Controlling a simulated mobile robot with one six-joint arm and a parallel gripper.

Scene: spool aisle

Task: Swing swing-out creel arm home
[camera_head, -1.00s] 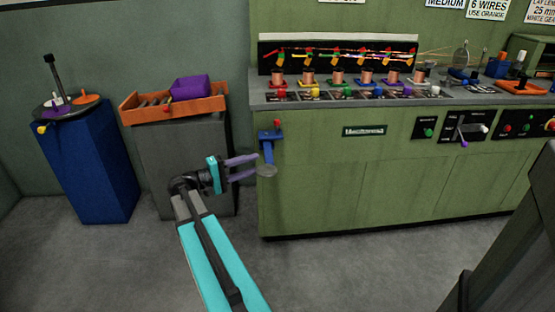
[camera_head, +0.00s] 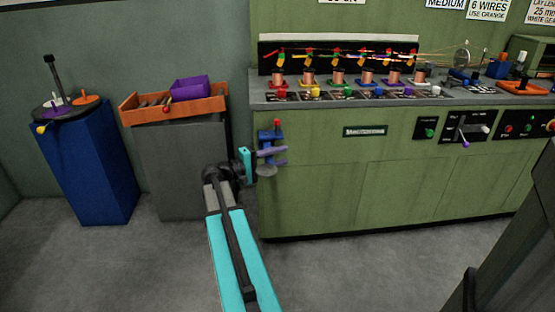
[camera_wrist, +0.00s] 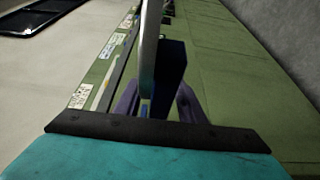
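The swing-out creel arm is a blue bracket (camera_head: 268,134) with a red knob, mounted at the left end of the green machine's front. A grey disc (camera_head: 266,172) hangs at its lower end. My gripper (camera_head: 279,156) has purple fingers and is at the bracket's lower part, just above the disc. In the wrist view, the disc shows nearly edge-on as a pale upright strip (camera_wrist: 150,50), with a dark blue block (camera_wrist: 171,76) beside it. The fingers stand apart on both sides of a blue part. Their tips are partly hidden, and contact cannot be told.
The green machine (camera_head: 315,185) fills the right, with a row of copper spools (camera_head: 340,77) on top. A grey cabinet (camera_head: 180,170) with an orange tray (camera_head: 205,106) and a blue stand (camera_head: 90,165) are at left. The floor in front is clear.

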